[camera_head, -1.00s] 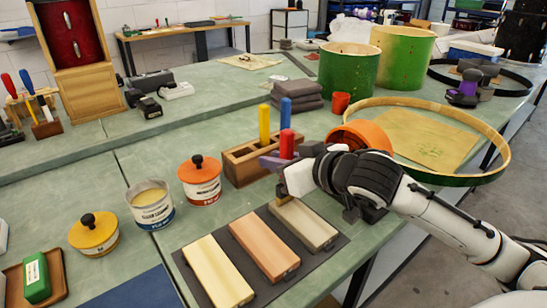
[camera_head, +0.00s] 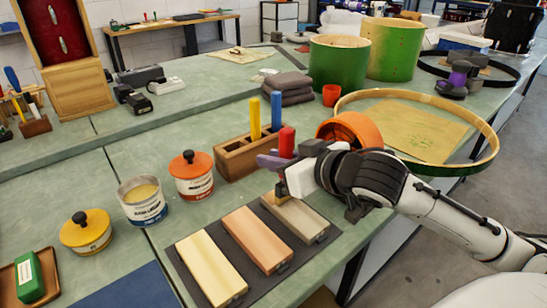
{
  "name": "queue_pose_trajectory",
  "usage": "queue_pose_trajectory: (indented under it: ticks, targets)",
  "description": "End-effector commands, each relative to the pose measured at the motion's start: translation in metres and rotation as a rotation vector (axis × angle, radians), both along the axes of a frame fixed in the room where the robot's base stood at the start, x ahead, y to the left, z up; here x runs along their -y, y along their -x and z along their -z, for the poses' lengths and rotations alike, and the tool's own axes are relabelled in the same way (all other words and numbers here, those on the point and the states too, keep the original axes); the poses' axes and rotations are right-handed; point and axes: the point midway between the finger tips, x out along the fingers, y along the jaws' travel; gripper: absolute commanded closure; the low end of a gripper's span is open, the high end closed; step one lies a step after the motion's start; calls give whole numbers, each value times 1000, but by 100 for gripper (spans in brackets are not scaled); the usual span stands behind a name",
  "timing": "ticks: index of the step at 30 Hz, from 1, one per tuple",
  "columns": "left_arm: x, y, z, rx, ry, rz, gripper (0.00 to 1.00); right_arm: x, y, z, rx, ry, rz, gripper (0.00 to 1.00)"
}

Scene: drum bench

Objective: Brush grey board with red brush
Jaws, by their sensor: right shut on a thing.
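My right gripper (camera_head: 282,163) is shut on the red brush (camera_head: 287,142), whose red handle stands upright above the jaws. The brush's lower end is at the far left end of the grey board (camera_head: 301,221); I cannot tell whether it touches. The grey board is the rightmost of three boards on a dark mat (camera_head: 217,229). It lies beside a reddish-brown board (camera_head: 257,239) and a pale yellow board (camera_head: 212,268). My left gripper is not in view.
A wooden holder (camera_head: 236,160) with yellow and blue brushes stands just behind the gripper. An orange-lidded can (camera_head: 194,185), an open can (camera_head: 143,207) and a yellow-lidded can (camera_head: 86,237) stand left of the mat. An orange drum shell (camera_head: 352,131) and a large hoop (camera_head: 487,160) are to the right.

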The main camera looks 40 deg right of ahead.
Motion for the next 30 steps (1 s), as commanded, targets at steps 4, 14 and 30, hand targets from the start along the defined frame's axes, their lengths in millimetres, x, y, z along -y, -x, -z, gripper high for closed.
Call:
queue_pose_trajectory:
  ticks: [4, 14, 30]
  targets:
    - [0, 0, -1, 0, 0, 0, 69, 1, 6, 1, -3, -1, 0, 93]
    - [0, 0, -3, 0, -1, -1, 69, 1, 19, 1, -2, -1, 0, 93]
    - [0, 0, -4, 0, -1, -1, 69, 2, 29, 0, -1, -1, 0, 93]
